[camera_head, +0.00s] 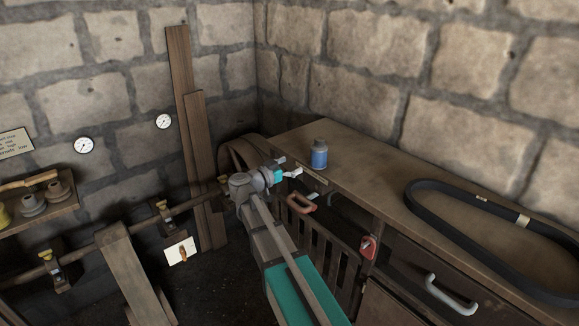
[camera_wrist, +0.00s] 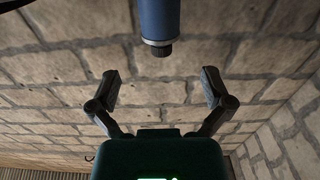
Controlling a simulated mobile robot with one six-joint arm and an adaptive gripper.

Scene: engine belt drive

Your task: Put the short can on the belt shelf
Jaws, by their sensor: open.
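A short blue can (camera_head: 319,154) with a dark grey cap stands upright on the wooden bench top (camera_head: 365,168), near its left end. In the wrist view the blue can (camera_wrist: 160,18) shows cap-down at the top edge, partly cut off by the frame. My gripper (camera_head: 289,167) is open and empty, just left of the can and apart from it, by the bench's front edge. In the wrist view my gripper (camera_wrist: 161,88) has its two fingers spread, with the can beyond their tips. I cannot tell for sure which surface is the belt shelf.
A large black belt loop (camera_head: 415,190) lies on the bench's right part. Drawer handles, including a red one (camera_head: 369,246), stick out of the bench front. A small shelf with pulleys (camera_head: 60,189) is at the left. Wooden planks (camera_head: 186,110) lean in the corner.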

